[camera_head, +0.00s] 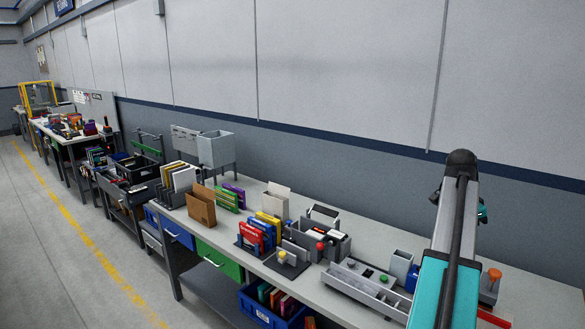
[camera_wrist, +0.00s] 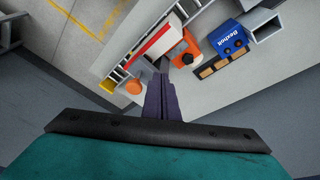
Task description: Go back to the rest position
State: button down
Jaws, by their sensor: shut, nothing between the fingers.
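My gripper (camera_wrist: 161,82) is in the lower middle of the wrist view, its dark fingers closed together with nothing between them. Below its tips lies a workbench (camera_wrist: 205,100), seen at a steep tilt. An orange object (camera_wrist: 185,48) lies just beyond the tips, apart from them as far as I can tell. In the head view my teal arm rises at the right, above the near end of the long workbench (camera_head: 390,240). My gripper's fingers cannot be made out in that view.
In the wrist view, a blue box (camera_wrist: 229,38) and a grey open container (camera_wrist: 262,24) stand on the bench. In the head view, a grey tray (camera_head: 362,288), an orange-topped item (camera_head: 494,274) and several upright books and folders crowd the bench. The floor aisle (camera_head: 60,255) is clear.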

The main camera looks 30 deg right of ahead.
jog(key=w+a+f+n+g+y+b, duration=0.1)
jog(key=w+a+f+n+b, duration=0.1)
jog(key=w+a+f, duration=0.7)
jog(key=w+a+f+n+b, duration=0.1)
jog(key=w+a+f+n, duration=0.15)
jog(key=a+f, duration=0.7)
jog(key=w+a+f+n+g+y+b, duration=0.15)
jog(key=w+a+f, duration=0.4)
jog(key=f, duration=0.85)
jog(key=a+f+n+b, duration=0.2)
jog(key=a+f, duration=0.7)
jog(key=f, duration=0.2)
jog(key=s+a+f+n+g+b, duration=0.1)
jog(key=s+a+f+n, duration=0.2)
jog(key=a+f, duration=0.5)
jog(key=s+a+f+n+g+b, duration=0.1)
jog(key=s+a+f+n+b, duration=0.15)
jog(key=a+f, duration=0.65)
jog(key=s+a+f+n+b, duration=0.1)
jog(key=s+a+f+n, duration=1)
jog(key=s, duration=0.5)
jog(key=shift+a+f+t+b, duration=0.3)
jog(key=shift+a+f+t, duration=0.15)
jog(key=shift+a+f, duration=0.3)
